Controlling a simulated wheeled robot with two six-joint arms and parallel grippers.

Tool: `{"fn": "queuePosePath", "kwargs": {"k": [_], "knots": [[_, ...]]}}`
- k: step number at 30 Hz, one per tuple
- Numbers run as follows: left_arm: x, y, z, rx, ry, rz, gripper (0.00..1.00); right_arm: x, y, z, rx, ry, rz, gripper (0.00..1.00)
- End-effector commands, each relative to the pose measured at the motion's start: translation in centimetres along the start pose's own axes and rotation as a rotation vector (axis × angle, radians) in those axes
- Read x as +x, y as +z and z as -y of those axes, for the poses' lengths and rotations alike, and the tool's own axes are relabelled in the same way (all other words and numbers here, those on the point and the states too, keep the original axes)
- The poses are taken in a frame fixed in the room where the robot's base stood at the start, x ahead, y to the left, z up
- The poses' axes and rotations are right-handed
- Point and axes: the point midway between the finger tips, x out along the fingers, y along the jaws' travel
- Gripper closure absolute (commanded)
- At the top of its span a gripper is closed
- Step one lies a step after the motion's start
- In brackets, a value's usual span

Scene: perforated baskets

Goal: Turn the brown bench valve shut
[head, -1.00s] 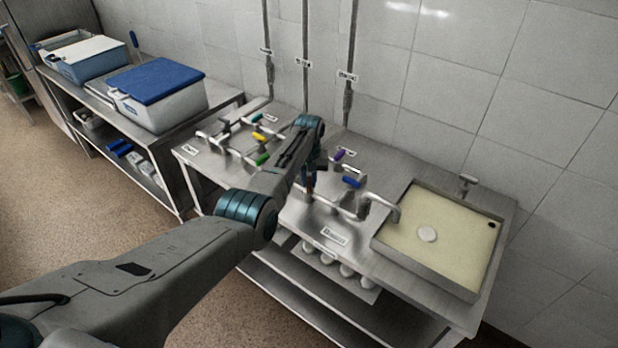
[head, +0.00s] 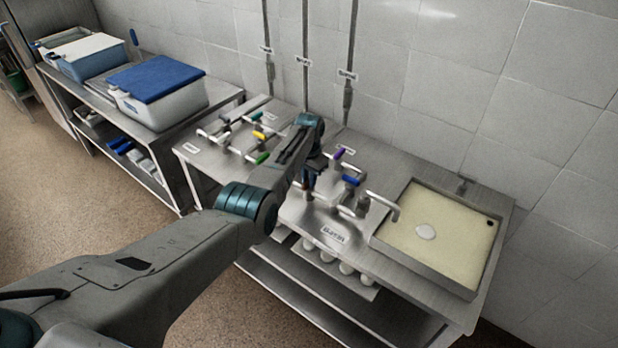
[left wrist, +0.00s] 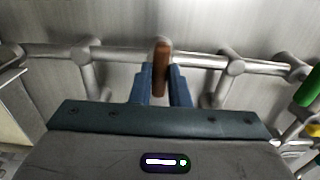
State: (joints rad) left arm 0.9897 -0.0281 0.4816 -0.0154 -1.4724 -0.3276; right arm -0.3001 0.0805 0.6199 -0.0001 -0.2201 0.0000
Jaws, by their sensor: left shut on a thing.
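The brown valve handle (left wrist: 161,58) shows in the left wrist view as a short brown lever on a metal pipe (left wrist: 200,60). My left gripper (left wrist: 161,85) has its blue fingers closed on both sides of the handle. The handle stands across the pipe in that view. In the head view my left gripper (head: 309,182) is low over the bench (head: 400,160), at the left end of the near pipe, and it largely hides the brown handle. My right gripper is not in view.
Purple (head: 338,154) and blue (head: 351,180) valve handles stand close by on the right. Green (head: 262,158) and yellow (head: 258,134) handles lie to the left. A sink (head: 455,262) is at the right, with a tap beside it. The wall stands behind the bench.

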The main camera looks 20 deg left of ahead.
Motion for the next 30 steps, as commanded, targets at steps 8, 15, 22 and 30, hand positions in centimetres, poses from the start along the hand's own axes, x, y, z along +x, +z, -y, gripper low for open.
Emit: {"fn": "queuePosePath", "kwargs": {"k": [8, 15, 22, 30], "knots": [[-0.19, -0.13, 0.07, 0.012, -0.002, -0.004, 1.00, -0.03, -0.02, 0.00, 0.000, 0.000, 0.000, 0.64], [-0.20, -0.13, 0.07, 0.012, -0.002, -0.004, 0.77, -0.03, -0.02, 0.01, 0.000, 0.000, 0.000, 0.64], [-0.10, -0.07, 0.04, 0.011, -0.001, -0.002, 0.63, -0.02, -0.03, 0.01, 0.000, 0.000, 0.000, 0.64], [-0.88, -0.13, 0.05, 0.011, -0.002, -0.004, 0.63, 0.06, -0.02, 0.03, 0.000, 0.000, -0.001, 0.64]]}}
